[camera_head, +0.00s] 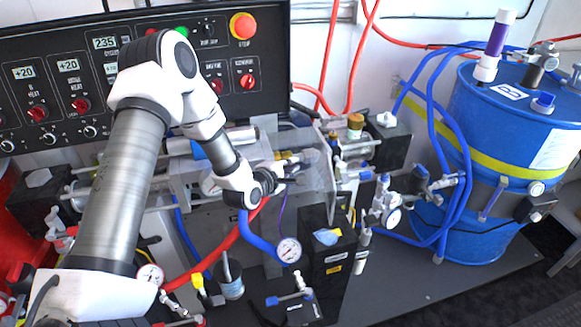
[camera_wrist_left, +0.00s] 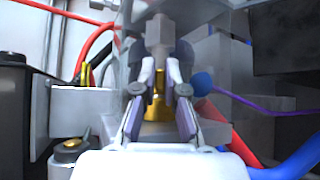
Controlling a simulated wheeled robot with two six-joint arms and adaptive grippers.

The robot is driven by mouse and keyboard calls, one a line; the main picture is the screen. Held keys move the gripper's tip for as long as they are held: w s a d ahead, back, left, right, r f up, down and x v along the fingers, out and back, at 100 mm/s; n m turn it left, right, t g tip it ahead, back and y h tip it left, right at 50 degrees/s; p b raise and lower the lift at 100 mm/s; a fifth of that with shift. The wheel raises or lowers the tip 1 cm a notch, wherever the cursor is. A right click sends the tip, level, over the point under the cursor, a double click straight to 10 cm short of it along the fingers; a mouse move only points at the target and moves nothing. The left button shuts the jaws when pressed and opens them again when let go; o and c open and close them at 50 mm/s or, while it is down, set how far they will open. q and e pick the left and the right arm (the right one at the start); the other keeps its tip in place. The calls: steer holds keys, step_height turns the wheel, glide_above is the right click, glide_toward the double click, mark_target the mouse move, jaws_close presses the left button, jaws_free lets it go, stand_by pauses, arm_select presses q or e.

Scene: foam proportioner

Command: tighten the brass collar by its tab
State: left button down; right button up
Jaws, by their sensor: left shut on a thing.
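The brass collar (camera_wrist_left: 158,106) shows in the left wrist view between my left gripper's fingers, below a grey hex fitting. My left gripper (camera_wrist_left: 160,82) is shut on it, one finger on each side. The fingers hide much of the collar, and I cannot make out the tab's outline. In the head view my left gripper (camera_head: 290,172) reaches from the left to the metal block of the proportioner. The collar is too small and covered to make out there. My right gripper is in neither view.
A black control panel (camera_head: 140,75) stands behind my left arm. A clear guard plate (camera_head: 318,165) is close right of the gripper. Blue and red hoses and a gauge (camera_head: 289,250) hang below. A blue drum (camera_head: 490,130) stands at the right.

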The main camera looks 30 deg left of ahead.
arm_select(q)
step_height(320, 180, down, 5)
steer(key=m+t+b, duration=0.2)
steer(key=t+b, duration=0.1)
steer(key=b, duration=0.5)
steer(key=m+t+b, duration=0.3)
steer(key=b, duration=0.6)
steer(key=shift+s+d+f+m+b, duration=0.1)
steer(key=shift+f+m+b, duration=0.1)
steer(key=shift+m+b, duration=0.1)
steer(key=shift+m+t+b, duration=0.4)
steer(key=shift+m+b, duration=0.2)
steer(key=shift+b, duration=0.25)
steer(key=c, duration=1.4)
jaws_free()
steer(key=shift+o, duration=0.8)
steer(key=shift+w+f, duration=0.1)
steer(key=shift+w, duration=0.15)
steer(key=shift+s, duration=0.1)
